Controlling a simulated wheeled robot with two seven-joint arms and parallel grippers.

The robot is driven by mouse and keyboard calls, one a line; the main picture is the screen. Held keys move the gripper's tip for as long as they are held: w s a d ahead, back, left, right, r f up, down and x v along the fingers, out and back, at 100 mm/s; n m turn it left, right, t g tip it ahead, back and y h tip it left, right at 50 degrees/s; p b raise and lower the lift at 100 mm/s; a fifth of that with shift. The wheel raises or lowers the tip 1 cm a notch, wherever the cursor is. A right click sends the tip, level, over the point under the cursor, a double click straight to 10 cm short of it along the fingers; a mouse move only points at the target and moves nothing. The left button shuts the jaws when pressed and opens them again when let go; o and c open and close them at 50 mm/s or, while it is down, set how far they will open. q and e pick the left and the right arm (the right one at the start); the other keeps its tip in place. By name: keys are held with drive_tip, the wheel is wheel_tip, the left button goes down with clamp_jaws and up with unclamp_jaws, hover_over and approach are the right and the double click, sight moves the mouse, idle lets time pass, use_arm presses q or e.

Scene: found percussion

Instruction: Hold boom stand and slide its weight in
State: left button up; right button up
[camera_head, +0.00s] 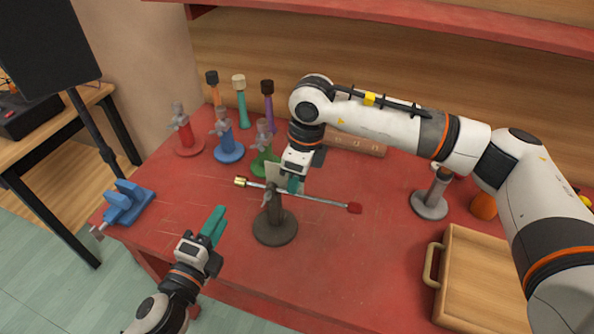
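The boom stand (275,230) has a dark round base and a post, and stands upright near the middle of the red table. Its thin metal rod (322,200) crosses the post, with a brass-coloured weight (241,182) at the left end and a red tip (354,208) at the right end. My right gripper (293,184) points down at the top of the post, by the rod; its grip is partly hidden. My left gripper (214,226), with teal fingers, is left of the stand's base, apart from it and below the weight. Its fingers overlap in this view, so their gap is unclear.
Red, blue and green stands (228,150) and several coloured mallets (240,100) stand behind. A blue clamp (128,203) sits at the left edge. A grey stand (430,203), an orange object (483,206) and a wooden box (484,285) are at right. The front middle is clear.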

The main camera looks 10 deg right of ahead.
clamp_jaws()
idle(1.0)
